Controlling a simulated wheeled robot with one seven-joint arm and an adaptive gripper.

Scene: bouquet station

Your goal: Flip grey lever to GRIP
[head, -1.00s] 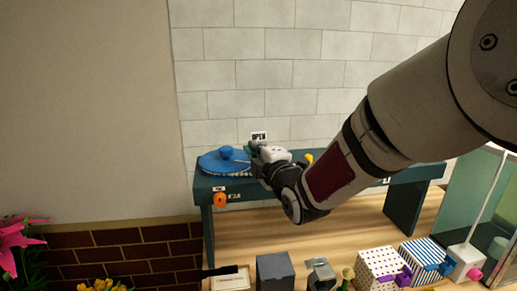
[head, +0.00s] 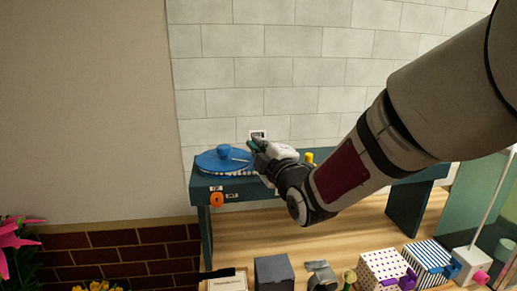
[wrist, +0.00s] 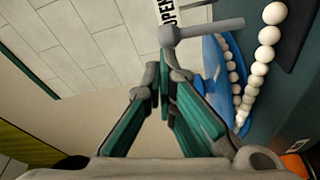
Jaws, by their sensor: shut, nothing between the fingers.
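The grey lever (wrist: 205,30) shows in the wrist view as a rod with a rounded end, beside a white sign reading OPEN (wrist: 168,12). In the head view the sign (head: 258,135) is on the wall behind the bench, and the lever is too small to make out surely. My gripper (wrist: 163,82) is shut and empty, its teal fingertips close below the lever's rounded end; I cannot tell whether they touch. In the head view my gripper (head: 257,146) is over the teal bench, right of a blue disc (head: 215,164). No GRIP label is readable.
An orange knob (head: 217,200) is on the bench (head: 200,185) front, and a yellow knob (head: 309,158) stands behind my wrist. Boxes (head: 380,268) stand below on the wooden surface.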

